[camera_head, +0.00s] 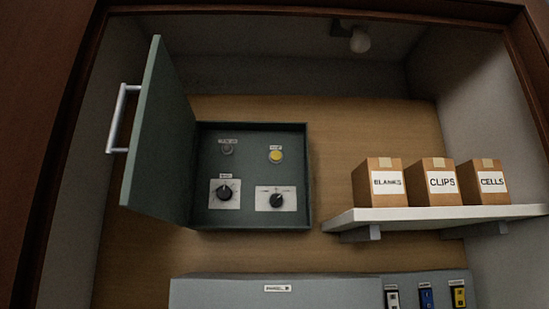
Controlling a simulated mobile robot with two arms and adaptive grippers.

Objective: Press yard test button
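A dark green wall box (255,226) stands open on the wooden back wall, left of the middle. Its door (160,135) is swung out to the left, with a pale bar handle (118,118). Inside, at the upper right, is a round yellow button or lamp (276,156) under a small label. At the upper left is a round grey button or lamp (227,147), also labelled. Below are two black rotary knobs on pale plates, a left one (225,192) and a right one (277,200). The label text is too small to read surely. Neither gripper shows.
A white shelf (430,217) on the right holds boxes marked BLANKS (377,183), CLIPS (431,184) and CELLS (484,184). A grey panel (230,297) runs along the bottom with black, blue and yellow modules. A lamp (359,40) hangs above.

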